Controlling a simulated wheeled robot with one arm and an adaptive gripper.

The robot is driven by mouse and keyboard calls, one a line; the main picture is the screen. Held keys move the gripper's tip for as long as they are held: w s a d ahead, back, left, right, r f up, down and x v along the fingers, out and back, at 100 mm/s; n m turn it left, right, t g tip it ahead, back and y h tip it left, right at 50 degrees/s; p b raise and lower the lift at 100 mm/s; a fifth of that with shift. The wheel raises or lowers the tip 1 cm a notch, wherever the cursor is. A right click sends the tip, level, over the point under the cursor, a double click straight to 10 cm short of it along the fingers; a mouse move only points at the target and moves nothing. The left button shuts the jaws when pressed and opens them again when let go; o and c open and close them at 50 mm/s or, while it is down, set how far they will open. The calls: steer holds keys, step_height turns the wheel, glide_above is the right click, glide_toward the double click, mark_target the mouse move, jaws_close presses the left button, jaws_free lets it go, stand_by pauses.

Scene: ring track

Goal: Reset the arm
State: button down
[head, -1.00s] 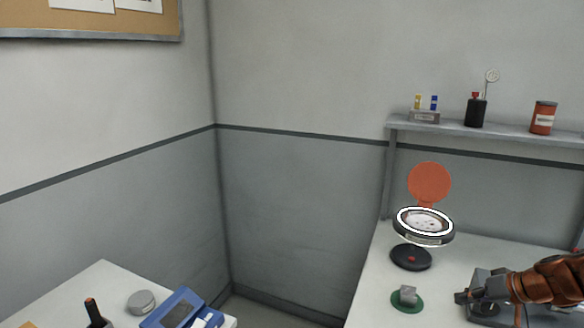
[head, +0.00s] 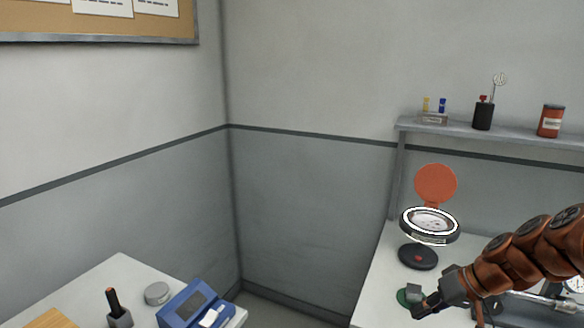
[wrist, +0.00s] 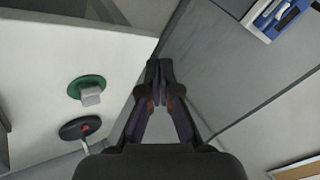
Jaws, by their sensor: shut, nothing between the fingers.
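My gripper (head: 424,308) is at the lower right of the head view, at the end of my orange-brown arm. In the wrist view my gripper (wrist: 159,66) has its fingertips together with nothing between them. It is near the left edge of the right-hand table (head: 368,303). In the head view it overlaps a grey block (head: 413,292) on a green round base (head: 402,297). The wrist view shows that block (wrist: 91,96) and green base (wrist: 87,85) apart from the fingers, to their left.
A ring-lit magnifier (head: 430,223) with an orange disc stands on the right table. A shelf (head: 470,127) above it holds small items. A left table (head: 110,275) carries a blue device (head: 190,303), a grey round tin (head: 157,293) and a dark-handled tool (head: 115,303). A gap separates the tables.

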steer(key=s+a+r+g+h+p, duration=0.1)
steer(key=s+a+r+g+h, duration=0.15)
steer(key=s+a, duration=0.9)
steer(key=s+d+g+h+p, duration=0.1)
steer(key=s+h, duration=0.3)
steer(key=s, duration=1.3)
steer(key=shift+s+d+f+m+g+p, duration=0.2)
steer(key=shift+s+d+m+g+p, duration=0.15)
steer(key=shift+g, duration=0.5)
